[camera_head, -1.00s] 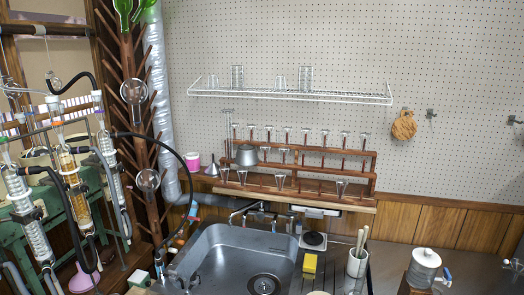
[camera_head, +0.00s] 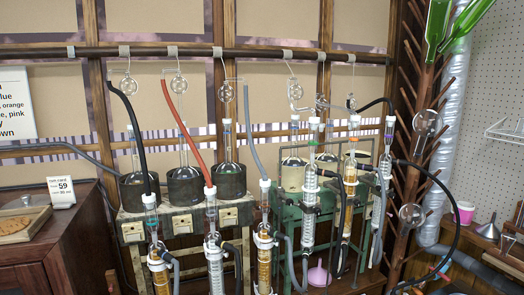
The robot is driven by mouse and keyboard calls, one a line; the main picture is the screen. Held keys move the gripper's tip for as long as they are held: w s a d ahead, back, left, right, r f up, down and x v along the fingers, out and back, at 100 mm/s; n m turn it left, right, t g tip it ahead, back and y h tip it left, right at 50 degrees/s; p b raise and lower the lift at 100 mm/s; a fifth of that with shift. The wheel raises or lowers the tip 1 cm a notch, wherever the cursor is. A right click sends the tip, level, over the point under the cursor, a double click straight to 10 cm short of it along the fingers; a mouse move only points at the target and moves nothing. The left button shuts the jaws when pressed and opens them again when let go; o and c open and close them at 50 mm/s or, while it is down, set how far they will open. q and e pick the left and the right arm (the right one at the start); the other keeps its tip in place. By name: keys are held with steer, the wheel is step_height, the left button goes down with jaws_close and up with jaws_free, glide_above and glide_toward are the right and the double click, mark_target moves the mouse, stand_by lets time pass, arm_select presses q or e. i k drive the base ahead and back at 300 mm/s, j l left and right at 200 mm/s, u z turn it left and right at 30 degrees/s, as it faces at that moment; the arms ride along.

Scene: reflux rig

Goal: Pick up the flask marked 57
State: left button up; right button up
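Glass flasks with long necks sit in dark heating mantles on the pale stand: a left flask (camera_head: 134,160), a middle flask (camera_head: 184,158) and a right flask (camera_head: 228,148). More glassware stands on the green stand (camera_head: 277,222) to their right. Round clear flasks hang on the wooden peg rack, an upper one (camera_head: 427,122) and a lower one (camera_head: 411,215). I can read no 57 on any flask. A small white card (camera_head: 61,192) at the left reads 59. Neither of my grippers is in view.
Condensers with hoses, such as the left one (camera_head: 153,222), stand in front of the mantles. A dark wooden cabinet (camera_head: 40,255) with a tray stands at the left. A pink cup (camera_head: 463,213) and a metal funnel (camera_head: 488,231) are at the right.

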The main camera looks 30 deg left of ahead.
mark_target(328, 156)
steer(key=u, duration=0.65)
steer(key=i+l+u, duration=0.2)
steer(key=u, duration=0.25)
steer(key=i+l+u, duration=0.6)
steer(key=l+u, duration=0.15)
steer(key=u, duration=0.15)
